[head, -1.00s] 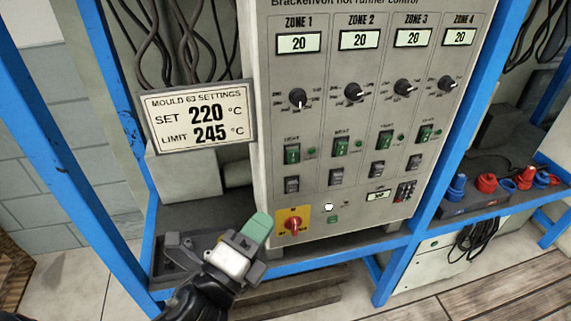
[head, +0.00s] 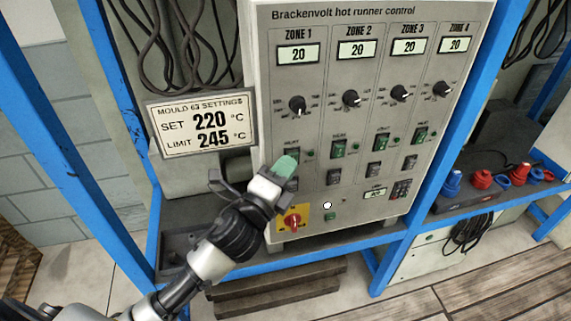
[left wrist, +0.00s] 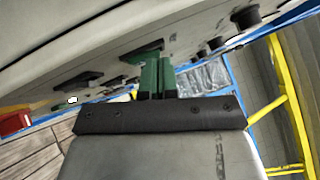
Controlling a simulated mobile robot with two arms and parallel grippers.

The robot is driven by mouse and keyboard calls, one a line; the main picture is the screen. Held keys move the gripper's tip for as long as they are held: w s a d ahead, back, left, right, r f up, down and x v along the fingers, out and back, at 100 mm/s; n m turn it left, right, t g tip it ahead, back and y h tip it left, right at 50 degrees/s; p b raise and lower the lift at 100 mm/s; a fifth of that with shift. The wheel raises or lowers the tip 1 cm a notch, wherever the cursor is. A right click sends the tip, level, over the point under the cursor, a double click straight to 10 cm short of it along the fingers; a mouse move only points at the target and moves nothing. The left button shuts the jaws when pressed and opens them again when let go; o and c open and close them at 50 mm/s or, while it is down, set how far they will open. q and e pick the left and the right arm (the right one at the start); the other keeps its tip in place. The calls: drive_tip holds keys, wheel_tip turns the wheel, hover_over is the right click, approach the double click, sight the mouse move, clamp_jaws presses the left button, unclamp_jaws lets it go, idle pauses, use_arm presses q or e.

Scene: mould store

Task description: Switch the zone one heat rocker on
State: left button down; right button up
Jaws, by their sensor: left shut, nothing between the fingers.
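The control cabinet (head: 318,70) has a column for each zone, with ZONE 1 at the left. The green zone one heat rocker (head: 295,152) sits below the zone one dial (head: 297,104); my left gripper partly hides it in the head view. Which way it is tipped cannot be made out. My left gripper (head: 286,166) is shut and empty, its green fingertips at the lower part of this rocker. In the left wrist view the shut fingers (left wrist: 157,77) point at the panel, close to a green rocker (left wrist: 142,53). Contact cannot be told. My right gripper is out of view.
A settings card (head: 201,125) hangs left of the cabinet. A red rotary switch on a yellow plate (head: 303,212) is just below my left gripper. Other green rockers, such as zone two's (head: 338,150), stand to the right. Blue frame posts (head: 440,115) flank the cabinet.

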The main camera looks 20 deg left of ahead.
use_arm(q)
drive_tip(key=p, duration=0.1)
drive_tip(key=r+p, duration=0.1)
drive_tip(key=p, duration=0.1)
drive_tip(key=shift+w+a+r+n+g, duration=0.15)
drive_tip(key=shift+w+n+g, duration=0.15)
drive_tip(key=shift+g, duration=0.1)
drive_tip(key=shift+f+p, duration=0.25)
drive_tip(key=shift+p, duration=0.05)
drive_tip(key=b+v, duration=0.3)
drive_tip(key=v, duration=0.8)
